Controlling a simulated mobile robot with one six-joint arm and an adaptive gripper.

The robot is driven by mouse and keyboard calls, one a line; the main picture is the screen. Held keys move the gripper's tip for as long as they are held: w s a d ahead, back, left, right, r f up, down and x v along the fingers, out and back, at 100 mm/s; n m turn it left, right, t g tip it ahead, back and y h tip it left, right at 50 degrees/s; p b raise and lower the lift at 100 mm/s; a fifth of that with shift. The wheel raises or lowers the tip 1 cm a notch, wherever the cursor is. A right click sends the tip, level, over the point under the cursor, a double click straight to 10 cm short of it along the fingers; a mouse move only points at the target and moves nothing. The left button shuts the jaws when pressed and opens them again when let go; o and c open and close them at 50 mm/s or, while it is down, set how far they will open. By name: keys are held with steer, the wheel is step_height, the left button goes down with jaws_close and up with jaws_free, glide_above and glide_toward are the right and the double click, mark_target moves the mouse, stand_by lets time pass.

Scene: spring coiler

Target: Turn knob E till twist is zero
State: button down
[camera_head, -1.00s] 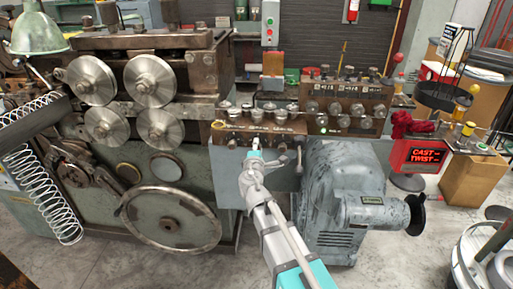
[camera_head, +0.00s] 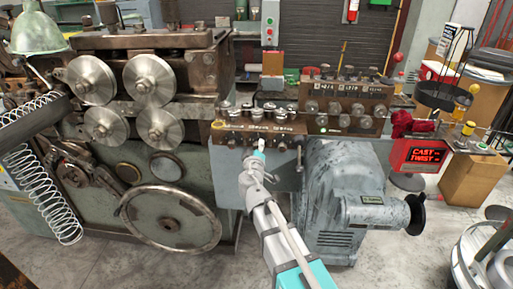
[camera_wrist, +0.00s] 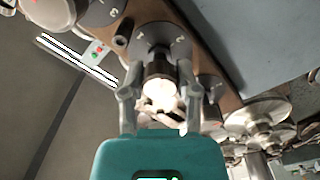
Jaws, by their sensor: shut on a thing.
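My gripper (camera_wrist: 159,92) is shut on a short, dark cylindrical knob (camera_wrist: 157,70) with a bright end, one finger on each side of it. The knob stands out from a round grey plate on a brown panel. I cannot read a letter on it. In the head view my gripper (camera_head: 259,147) is at the front of the brown roller block (camera_head: 233,139), and it hides the knob. The red-lit display (camera_head: 427,155) at the right shows the words CAST and TWIST; the values beside them are too small to read.
A second block with several knobs (camera_head: 345,105) stands behind to the right. A grey motor housing (camera_head: 345,190) is right of my arm. A large handwheel (camera_head: 170,218) and a wire coil (camera_head: 38,190) are at the left. Bare floor shows in front.

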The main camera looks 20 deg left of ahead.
steer(key=m, duration=0.3)
steer(key=shift+m, duration=2.3)
steer(key=shift+c, duration=1.7)
jaws_free()
steer(key=v, duration=1.2)
